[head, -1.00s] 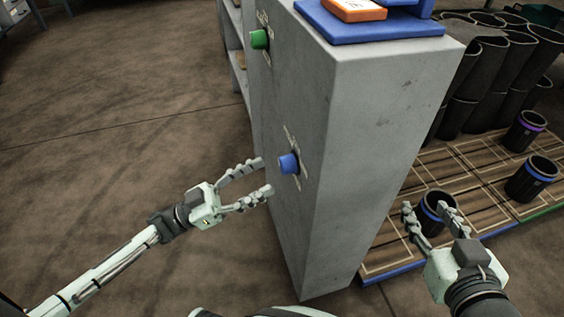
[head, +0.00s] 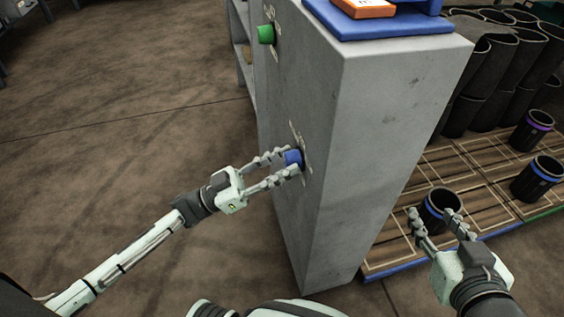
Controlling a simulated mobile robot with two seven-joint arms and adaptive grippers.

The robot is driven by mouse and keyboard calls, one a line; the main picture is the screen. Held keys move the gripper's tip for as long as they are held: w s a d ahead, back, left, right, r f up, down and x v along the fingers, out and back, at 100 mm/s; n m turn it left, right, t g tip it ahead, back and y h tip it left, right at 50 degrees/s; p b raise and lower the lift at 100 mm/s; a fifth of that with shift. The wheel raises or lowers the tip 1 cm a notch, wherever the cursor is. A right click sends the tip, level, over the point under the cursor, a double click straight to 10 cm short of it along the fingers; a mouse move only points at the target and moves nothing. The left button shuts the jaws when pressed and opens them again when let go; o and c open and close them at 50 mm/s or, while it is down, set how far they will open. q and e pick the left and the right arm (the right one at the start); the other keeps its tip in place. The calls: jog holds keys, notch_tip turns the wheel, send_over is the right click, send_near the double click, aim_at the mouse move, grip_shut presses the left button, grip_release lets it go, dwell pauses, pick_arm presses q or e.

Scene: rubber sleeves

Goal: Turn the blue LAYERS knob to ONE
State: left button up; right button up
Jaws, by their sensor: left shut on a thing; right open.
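The blue knob (head: 293,159) sticks out of the left face of a tall grey cabinet (head: 385,120). My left gripper (head: 285,164) is shut on the blue knob, one finger above it and one below. The markings around the knob are partly hidden and too small to read, so its setting cannot be told. My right gripper (head: 441,217) is open at the lower right, its fingers in front of a black sleeve with a blue band (head: 437,205); I cannot tell whether they touch it.
A green knob (head: 266,34) sits higher on the same face. A blue tray (head: 385,27) with an orange item (head: 364,8) lies on the cabinet top. Banded black sleeves (head: 537,178) stand on a wooden pallet at right. The floor at left is clear.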

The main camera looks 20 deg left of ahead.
pick_arm(q)
jog(key=shift+c, duration=0.8)
jog(key=m+g+b, duration=0.1)
jog(key=m+g, duration=0.1)
jog(key=m, duration=0.2)
jog(key=m+g+h+b, duration=0.1)
jog(key=m+g, duration=0.1)
jog(key=m, duration=0.2)
jog(key=m+g+b, duration=0.1)
jog(key=m+g, duration=0.1)
jog(key=m, duration=0.2)
jog(key=shift+w+a+h+b, duration=0.15)
jog(key=shift+w+h+b, duration=0.05)
jog(key=shift+h+b, duration=0.15)
pick_arm(e)
jog(key=a+r+t+y, duration=0.2)
jog(key=a+r+t, duration=0.1)
jog(key=r, duration=0.5)
jog(key=s+a+r+t+y, duration=0.1)
jog(key=a+r+t+y, duration=0.2)
jog(key=r+t, duration=0.2)
notch_tip(320, 180, up, 3)
jog(key=shift+a+r, duration=0.15)
jog(key=shift+a, duration=0.25)
pick_arm(q)
jog(key=shift+m, duration=0.4)
pick_arm(e)
jog(key=shift+r, duration=0.1)
